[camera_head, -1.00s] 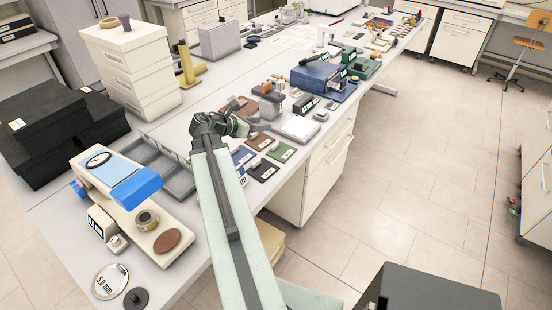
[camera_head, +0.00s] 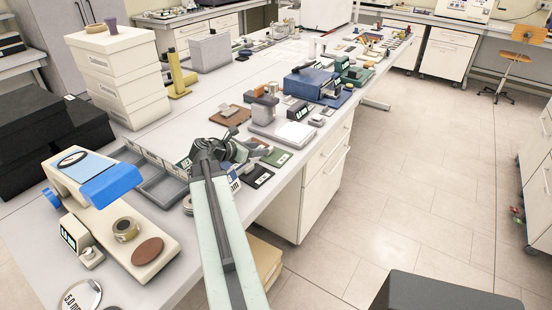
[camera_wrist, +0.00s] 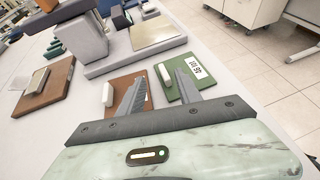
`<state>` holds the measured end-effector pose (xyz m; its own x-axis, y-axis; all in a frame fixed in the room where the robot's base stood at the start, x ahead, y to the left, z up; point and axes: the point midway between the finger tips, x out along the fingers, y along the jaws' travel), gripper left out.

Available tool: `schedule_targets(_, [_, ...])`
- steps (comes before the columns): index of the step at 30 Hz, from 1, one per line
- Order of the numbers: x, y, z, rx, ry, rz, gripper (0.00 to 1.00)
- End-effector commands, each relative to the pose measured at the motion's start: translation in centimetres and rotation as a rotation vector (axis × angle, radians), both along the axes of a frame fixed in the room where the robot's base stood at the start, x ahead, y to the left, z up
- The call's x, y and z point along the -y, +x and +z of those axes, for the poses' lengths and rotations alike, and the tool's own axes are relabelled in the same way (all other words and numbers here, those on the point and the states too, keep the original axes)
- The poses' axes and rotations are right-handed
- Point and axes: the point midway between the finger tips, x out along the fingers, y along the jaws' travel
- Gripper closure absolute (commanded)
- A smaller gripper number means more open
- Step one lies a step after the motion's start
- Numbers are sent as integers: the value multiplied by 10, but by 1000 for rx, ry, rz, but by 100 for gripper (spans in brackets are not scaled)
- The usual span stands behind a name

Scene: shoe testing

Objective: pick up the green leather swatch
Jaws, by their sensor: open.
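The green leather swatch (camera_head: 278,157) lies flat on the long bench near its front edge, with a small pale label. In the wrist view the swatch (camera_wrist: 205,91) shows at the upper right with a printed white label and a white block on it. My gripper (camera_wrist: 160,70) is open and empty. Its right finger overlaps the swatch's left part in the picture, and its left finger overlaps a brown swatch (camera_wrist: 118,92) beside it. I cannot tell the height of the fingers above the bench. In the head view my gripper (camera_head: 232,148) is just left of the green swatch.
A black swatch (camera_head: 259,176) lies in front of the green one. A larger brown pad (camera_head: 229,116) lies behind. A grey stand with a pale plate (camera_head: 296,133) stands close behind the swatches. A thickness gauge (camera_head: 160,262) stands at the left.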

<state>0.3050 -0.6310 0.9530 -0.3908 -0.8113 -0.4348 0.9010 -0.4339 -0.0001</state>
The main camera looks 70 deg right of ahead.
Motion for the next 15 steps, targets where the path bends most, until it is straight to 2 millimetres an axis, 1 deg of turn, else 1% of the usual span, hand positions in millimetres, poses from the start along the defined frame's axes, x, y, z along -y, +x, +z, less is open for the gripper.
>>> schedule_targets(6, [25,-19,-17,-1,0,-4,59])
schedule_targets(9, [37,-24,-23,0,0,-4,59])
schedule_targets(15, [39,-26,-21,0,0,-1,59])
